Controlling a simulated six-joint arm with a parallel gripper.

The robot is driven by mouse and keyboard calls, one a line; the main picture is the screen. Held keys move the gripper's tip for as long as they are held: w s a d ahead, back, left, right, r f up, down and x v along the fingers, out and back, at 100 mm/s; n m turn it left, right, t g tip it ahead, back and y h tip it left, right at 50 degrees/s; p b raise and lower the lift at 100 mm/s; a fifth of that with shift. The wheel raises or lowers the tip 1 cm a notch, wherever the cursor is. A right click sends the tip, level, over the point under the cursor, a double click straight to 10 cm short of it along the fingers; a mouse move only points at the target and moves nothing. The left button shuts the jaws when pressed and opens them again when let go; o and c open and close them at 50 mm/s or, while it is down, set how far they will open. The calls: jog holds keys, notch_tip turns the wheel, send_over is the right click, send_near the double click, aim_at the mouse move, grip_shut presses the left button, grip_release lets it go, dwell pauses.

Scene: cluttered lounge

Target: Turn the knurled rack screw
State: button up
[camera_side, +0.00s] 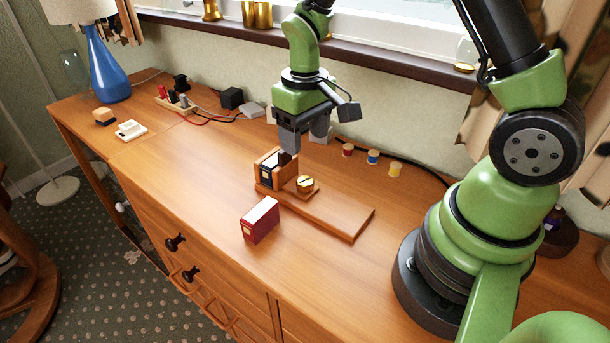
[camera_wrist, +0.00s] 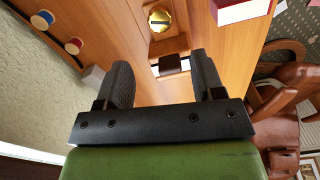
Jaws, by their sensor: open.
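The knurled rack screw (camera_side: 305,184) is a round brass knob with a slot across its top. It sits on a small wooden block on the wooden rack board (camera_side: 343,214). In the wrist view the screw (camera_wrist: 160,19) shows at the top, beyond the fingertips. My gripper (camera_side: 290,152) points down over the rack's upright end, to the left of the screw and apart from it. In the wrist view my gripper (camera_wrist: 164,70) has its two dark fingers spread wide, with a dark brown block end (camera_wrist: 172,64) showing between them.
A red box (camera_side: 260,220) stands in front of the rack. Several thread spools (camera_side: 373,157) stand behind it near the wall. A holder with coloured plugs (camera_side: 176,103), cables, a white device (camera_side: 131,130) and a blue lamp (camera_side: 106,65) lie left. The desk's middle left is clear.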

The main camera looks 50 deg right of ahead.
aim_at(305, 180)
notch_tip(305, 180, down, 10)
jog(key=shift+r, duration=0.15)
jog(key=shift+c, duration=0.4)
jog(key=c, duration=0.9)
jog(key=shift+o, duration=0.2)
jog(key=shift+n, duration=3)
jog(key=o, duration=0.9)
